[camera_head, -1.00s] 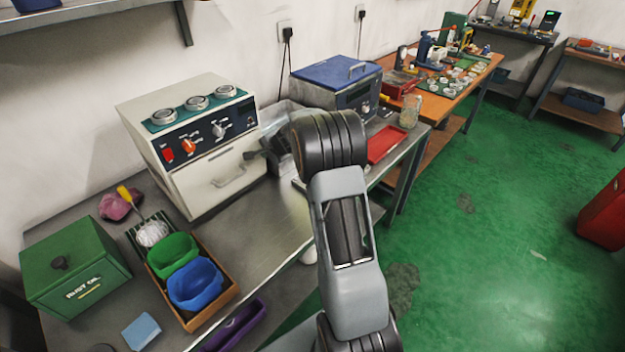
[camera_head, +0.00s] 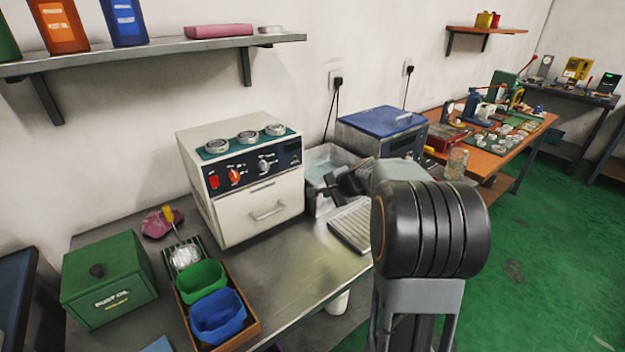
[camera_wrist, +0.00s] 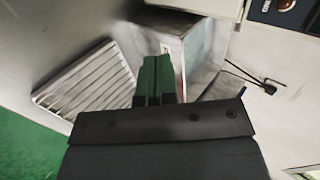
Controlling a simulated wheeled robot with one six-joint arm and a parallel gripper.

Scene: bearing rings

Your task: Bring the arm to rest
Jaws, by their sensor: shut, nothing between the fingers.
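My arm rises at the right of the head view, with a large black ribbed joint nearest the camera. My gripper (camera_head: 350,184) is partly hidden behind this joint. It is over the bench between the white box with three rings on top and the blue-lidded machine. In the wrist view, my gripper's two green fingers (camera_wrist: 158,72) lie side by side, shut and empty. Beyond them are a ribbed metal rack (camera_wrist: 90,80) and a grey open bin (camera_wrist: 200,45). I cannot tell the exact clearance from the fingertips to the bin.
The white box (camera_head: 250,205) stands left of the gripper, and the blue-lidded machine (camera_head: 383,130) behind it. A green oil box (camera_head: 108,285) and a cardboard tray (camera_head: 252,328) with green and blue bowls are at the left. Green floor (camera_head: 530,240) is free at right.

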